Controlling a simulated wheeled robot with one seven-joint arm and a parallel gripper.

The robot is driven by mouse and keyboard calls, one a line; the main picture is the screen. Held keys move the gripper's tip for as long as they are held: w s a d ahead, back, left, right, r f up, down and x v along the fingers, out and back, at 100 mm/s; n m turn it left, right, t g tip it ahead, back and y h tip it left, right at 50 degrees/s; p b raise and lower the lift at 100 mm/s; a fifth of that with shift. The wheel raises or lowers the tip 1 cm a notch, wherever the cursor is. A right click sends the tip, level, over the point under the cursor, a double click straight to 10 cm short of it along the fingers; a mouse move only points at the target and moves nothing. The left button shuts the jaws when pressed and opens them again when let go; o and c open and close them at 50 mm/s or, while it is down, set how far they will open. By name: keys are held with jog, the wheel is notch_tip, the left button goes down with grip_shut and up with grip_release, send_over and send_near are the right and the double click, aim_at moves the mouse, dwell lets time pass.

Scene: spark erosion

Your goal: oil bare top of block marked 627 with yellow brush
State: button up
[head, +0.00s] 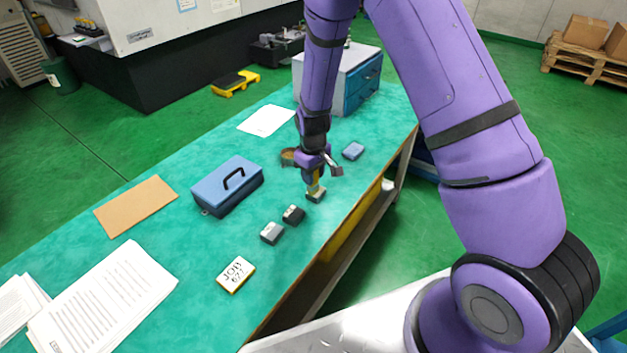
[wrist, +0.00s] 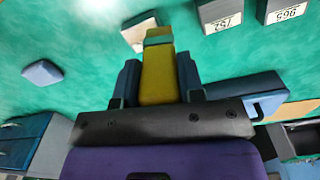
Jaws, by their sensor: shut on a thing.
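My gripper (head: 315,178) is shut on the yellow brush (wrist: 158,75), which points down with its pale green tip at a block (head: 316,195). The brush tip overlaps this block in both views; I cannot tell whether it touches. In the wrist view the block (wrist: 136,31) has a pale top, partly hidden by the brush, and no number is readable. A darker block (head: 293,214) and a grey block (head: 271,232) stand nearer on the bench. In the wrist view two blocks show number labels, one seemingly 752 (wrist: 221,24), the other seemingly 965 (wrist: 287,12).
A card reading JOB 627 (head: 236,273) lies on the green bench (head: 200,260). A blue box with a handle (head: 227,187) stands left of the blocks. A small blue pad (head: 353,151) lies right of my gripper, and a drawer cabinet (head: 360,85) stands behind.

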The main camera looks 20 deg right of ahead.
jog(key=shift+s+a+r, duration=0.1)
jog(key=shift+r, duration=2.85)
jog(key=shift+f, duration=0.15)
